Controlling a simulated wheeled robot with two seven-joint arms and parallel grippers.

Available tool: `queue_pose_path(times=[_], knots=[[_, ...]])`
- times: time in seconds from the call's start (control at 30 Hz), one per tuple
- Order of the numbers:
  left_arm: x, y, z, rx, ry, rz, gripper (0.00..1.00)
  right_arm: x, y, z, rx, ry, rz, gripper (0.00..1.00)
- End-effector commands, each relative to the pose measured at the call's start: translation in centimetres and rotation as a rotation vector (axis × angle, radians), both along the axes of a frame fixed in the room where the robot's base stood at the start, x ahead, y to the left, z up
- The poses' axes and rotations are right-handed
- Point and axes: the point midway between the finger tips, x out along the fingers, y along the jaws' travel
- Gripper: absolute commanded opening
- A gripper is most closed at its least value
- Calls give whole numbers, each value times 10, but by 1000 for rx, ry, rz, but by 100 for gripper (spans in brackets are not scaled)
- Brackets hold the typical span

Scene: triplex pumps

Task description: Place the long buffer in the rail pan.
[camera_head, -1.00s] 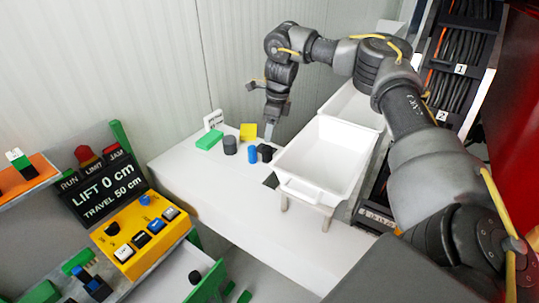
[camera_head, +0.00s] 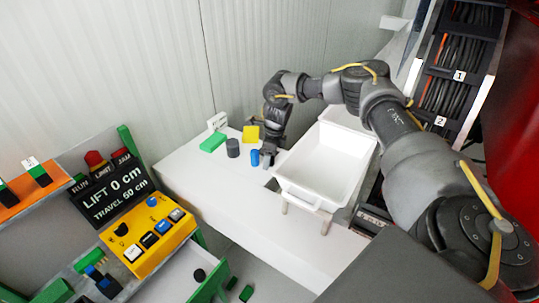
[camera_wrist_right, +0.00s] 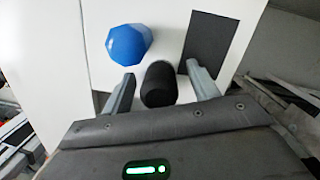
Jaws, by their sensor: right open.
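The rail pan appears to be the white open tub (camera_head: 308,185); the part of its inside that shows is empty. My right gripper (camera_head: 268,158) is low over the white bench, just left of the tub. In the right wrist view my right gripper (camera_wrist_right: 160,88) is open, with a black cylinder (camera_wrist_right: 159,85) between its fingers, not gripped. This cylinder may be the long buffer; no label shows. A blue faceted cylinder (camera_wrist_right: 129,44) stands left of the fingers and also shows in the head view (camera_head: 254,158). My left gripper is out of view.
A dark grey cylinder (camera_head: 233,148), green block (camera_head: 213,142) and yellow block (camera_head: 250,133) sit left of the gripper. A flat black rectangle (camera_wrist_right: 208,42) lies beside the right finger. The front of the white bench (camera_head: 230,200) is clear. A yellow control box (camera_head: 150,235) stands lower left.

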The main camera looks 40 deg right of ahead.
Motion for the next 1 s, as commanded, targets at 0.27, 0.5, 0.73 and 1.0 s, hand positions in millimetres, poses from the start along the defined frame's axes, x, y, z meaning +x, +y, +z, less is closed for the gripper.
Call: queue_pose_path(times=[0.27, 0.5, 0.73, 1.0], knots=[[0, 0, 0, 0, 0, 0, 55, 0, 0, -1, 1, -1, 0, 50], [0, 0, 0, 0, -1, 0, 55, 0, 0, -1, 0, 0, 0, 19], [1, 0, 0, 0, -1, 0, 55, 0, 0, 0, 1, -1, 0, 12], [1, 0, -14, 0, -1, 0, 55, 1, 0, 9, 1, -5, 1, 12]])
